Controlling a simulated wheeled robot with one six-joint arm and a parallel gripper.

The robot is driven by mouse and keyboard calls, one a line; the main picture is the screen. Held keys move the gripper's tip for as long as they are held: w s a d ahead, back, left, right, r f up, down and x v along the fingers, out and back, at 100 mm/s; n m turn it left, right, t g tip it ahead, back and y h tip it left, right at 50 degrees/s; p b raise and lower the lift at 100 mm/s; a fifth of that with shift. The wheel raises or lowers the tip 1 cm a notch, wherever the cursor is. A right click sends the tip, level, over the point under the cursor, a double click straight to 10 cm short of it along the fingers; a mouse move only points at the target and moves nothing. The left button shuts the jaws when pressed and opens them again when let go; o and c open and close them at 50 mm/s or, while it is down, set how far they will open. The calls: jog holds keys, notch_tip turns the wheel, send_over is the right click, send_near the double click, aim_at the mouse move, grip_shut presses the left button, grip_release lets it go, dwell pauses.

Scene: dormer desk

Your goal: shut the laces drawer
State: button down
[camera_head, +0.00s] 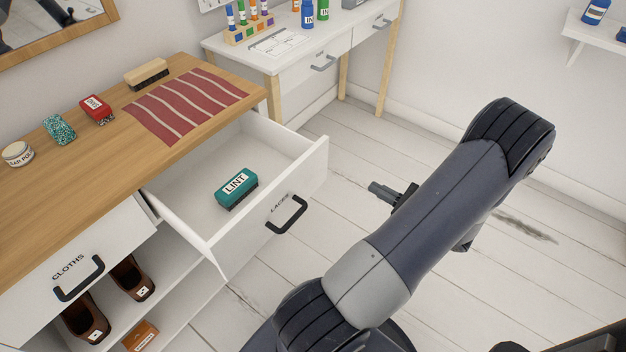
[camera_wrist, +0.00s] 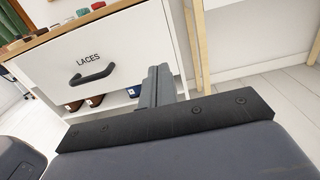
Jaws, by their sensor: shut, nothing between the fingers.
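The laces drawer (camera_head: 268,222) is pulled out from the wooden-topped cabinet, with its white front labelled LACES and a dark bar handle (camera_head: 286,214). A teal box labelled LINT (camera_head: 236,187) lies inside it. My gripper (camera_head: 374,187) is shut and empty, in the air to the right of the drawer front, apart from it. In the wrist view the drawer front (camera_wrist: 125,65) and its handle (camera_wrist: 92,74) show ahead and to the left of my gripper (camera_wrist: 160,72).
The closed cloths drawer (camera_head: 85,262) is to the left, above open shelves with brown shoes (camera_head: 133,277). A striped red cloth (camera_head: 185,103), a brush (camera_head: 146,74) and small containers lie on the wooden top. A white desk (camera_head: 300,62) stands behind.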

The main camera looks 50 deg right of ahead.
send_near(323, 161)
jog(key=w, duration=0.6)
jog(key=shift+w+a, duration=0.25)
jog(key=shift+w, duration=0.15)
jog(key=shift+w, duration=0.1)
jog(key=w+b, duration=0.2)
jog(key=w, duration=0.6)
jog(key=w+a+b, duration=0.1)
jog(key=w+b, duration=0.1)
jog(key=w, duration=0.7)
jog(key=w+a+b, duration=0.1)
jog(key=w, duration=0.7)
jog(key=shift+w+b, duration=0.25)
jog(key=shift+b, duration=0.15)
jog(key=shift+w+r, duration=0.15)
jog(key=shift+w, duration=0.1)
jog(key=shift+r, duration=0.1)
